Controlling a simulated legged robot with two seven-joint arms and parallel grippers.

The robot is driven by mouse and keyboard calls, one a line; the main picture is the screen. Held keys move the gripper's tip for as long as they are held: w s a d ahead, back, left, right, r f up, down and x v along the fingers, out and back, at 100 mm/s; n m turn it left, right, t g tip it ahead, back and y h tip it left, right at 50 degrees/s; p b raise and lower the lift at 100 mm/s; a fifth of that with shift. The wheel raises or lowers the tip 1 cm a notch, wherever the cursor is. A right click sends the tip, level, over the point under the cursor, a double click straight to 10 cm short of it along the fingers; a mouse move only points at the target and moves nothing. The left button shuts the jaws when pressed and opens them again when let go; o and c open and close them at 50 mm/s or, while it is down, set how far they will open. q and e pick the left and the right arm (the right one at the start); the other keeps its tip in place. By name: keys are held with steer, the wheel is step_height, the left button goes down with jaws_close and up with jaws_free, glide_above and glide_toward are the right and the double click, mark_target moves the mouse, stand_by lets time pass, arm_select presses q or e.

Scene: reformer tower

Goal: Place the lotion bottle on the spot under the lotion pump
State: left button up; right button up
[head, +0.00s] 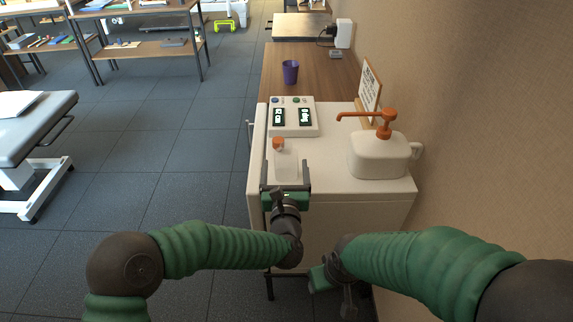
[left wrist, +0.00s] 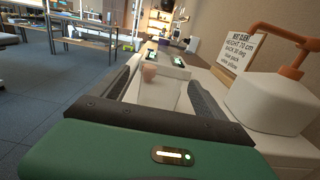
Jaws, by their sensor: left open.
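The lotion bottle (head: 286,163) is whitish and translucent with an orange cap, upright on the white cabinet top (head: 325,183) near its left edge. It also shows in the left wrist view (left wrist: 153,93), between my fingers as seen from there. My left gripper (head: 286,167) is open, with one finger on each side of the bottle; I cannot tell whether either touches it. The lotion pump (head: 378,155) is a white jug with an orange head, right of the bottle. Its nozzle points left over bare white surface; no marked spot is visible. My right gripper (head: 335,284) is low before the cabinet, its jaws unclear.
A white device with two dark displays (head: 293,117) stands just behind the bottle. A sign (head: 369,88) leans by the right wall. A purple cup (head: 290,72) stands on the wooden top farther back. White surface between bottle and pump is clear.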

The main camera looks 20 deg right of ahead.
mark_target(287, 159)
arm_select(q)
steer(key=x, duration=0.4)
steer(key=shift+w+d+f+b, duration=0.3)
steer(key=shift+f, duration=0.1)
steer(key=shift+s, duration=0.1)
steer(key=c, duration=1.6)
steer(key=shift+o, duration=0.2)
steer(key=shift+r, duration=0.1)
